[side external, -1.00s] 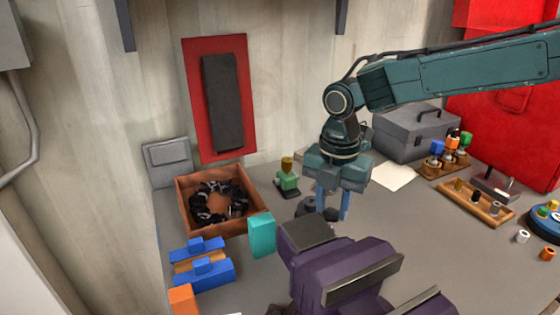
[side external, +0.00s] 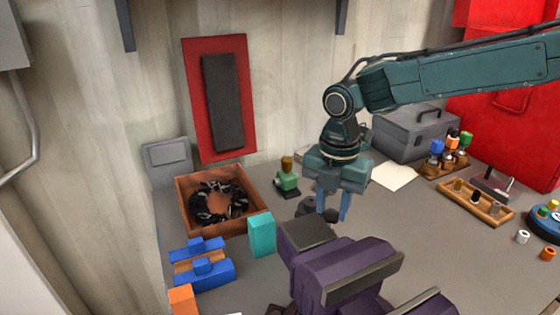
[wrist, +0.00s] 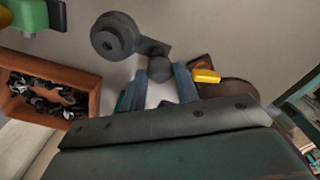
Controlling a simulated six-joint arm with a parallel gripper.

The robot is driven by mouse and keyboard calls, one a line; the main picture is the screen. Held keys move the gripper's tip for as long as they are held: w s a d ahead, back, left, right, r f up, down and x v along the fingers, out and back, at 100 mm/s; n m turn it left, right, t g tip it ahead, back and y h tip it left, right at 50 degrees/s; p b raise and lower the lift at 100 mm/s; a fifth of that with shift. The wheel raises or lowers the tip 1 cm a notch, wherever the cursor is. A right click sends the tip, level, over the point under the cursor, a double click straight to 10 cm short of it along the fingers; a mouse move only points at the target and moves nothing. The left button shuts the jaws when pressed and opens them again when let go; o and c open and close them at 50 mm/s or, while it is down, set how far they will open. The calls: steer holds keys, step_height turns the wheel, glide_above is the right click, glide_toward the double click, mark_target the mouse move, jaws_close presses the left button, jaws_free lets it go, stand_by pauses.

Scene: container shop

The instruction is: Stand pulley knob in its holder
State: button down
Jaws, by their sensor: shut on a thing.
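A dark grey rounded piece, which looks like the pulley knob (wrist: 160,69), sits between my blue fingertips in the wrist view. My gripper (side external: 332,208) is shut on it, low over the grey bench. A dark grey part with a round, holed end (wrist: 112,36) and a short arm lies right beside the knob; it also shows left of the fingers in the side view (side external: 306,208). I cannot tell whether this part is the holder or belongs to the knob, nor whether they touch. The knob's lower end is hidden.
A purple vise (side external: 335,270) stands close in front of my gripper. A green figure-like piece (side external: 287,181) stands behind left. An orange-brown bin (side external: 240,228) with dark scraps and a teal block (side external: 262,235) are further left.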

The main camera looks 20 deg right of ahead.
steer(key=shift+f, duration=0.8)
stand_by(0.4)
steer(key=c, duration=1)
jaws_free()
steer(key=shift+o, duration=0.2)
steer(key=shift+r, duration=0.1)
steer(key=shift+r, duration=3.45)
